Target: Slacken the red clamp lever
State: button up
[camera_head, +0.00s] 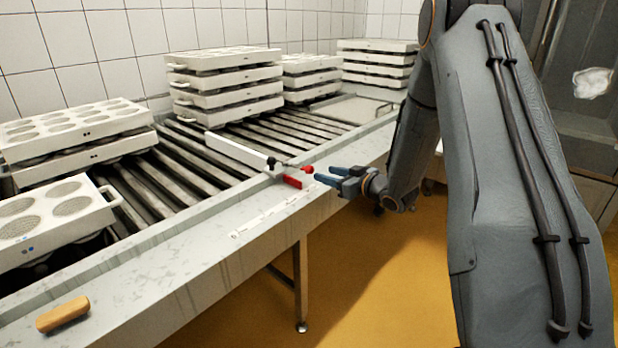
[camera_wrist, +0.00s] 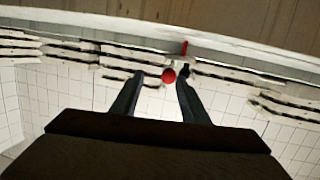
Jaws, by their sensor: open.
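The red clamp lever, with a round red knob (camera_head: 308,169), sits at the near edge of the roller conveyor, at the end of a white bar (camera_head: 236,153). A flat red piece (camera_head: 292,182) lies just below the knob. My gripper (camera_head: 322,174) is open, to the right of the knob, its blue fingers pointing left toward it. In the wrist view, which is upside down, the knob (camera_wrist: 169,76) appears between the two fingertips (camera_wrist: 161,77), and the red piece (camera_wrist: 184,47) shows beyond. I cannot tell whether the fingers touch the knob; nothing is gripped.
Stacks of white moulds (camera_head: 228,88) stand on the rollers (camera_head: 190,150) behind, with more at the left (camera_head: 75,135). A wooden-coloured block (camera_head: 62,314) lies on the front ledge. The ledge (camera_head: 190,265) is otherwise mostly clear.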

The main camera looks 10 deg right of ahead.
aim_at(313, 171)
jog(key=w+a+y, duration=0.1)
jog(key=w, duration=0.1)
jog(key=w+a+n+y, duration=0.1)
jog(key=a, duration=0.1)
jog(key=w+a+f+y, duration=0.1)
jog(key=w+a, duration=0.1)
jog(key=shift+w+t+y, duration=0.3)
jog(key=shift+w+t, duration=0.05)
jog(key=shift+t, duration=0.05)
jog(key=shift+c, duration=0.3)
grip_shut()
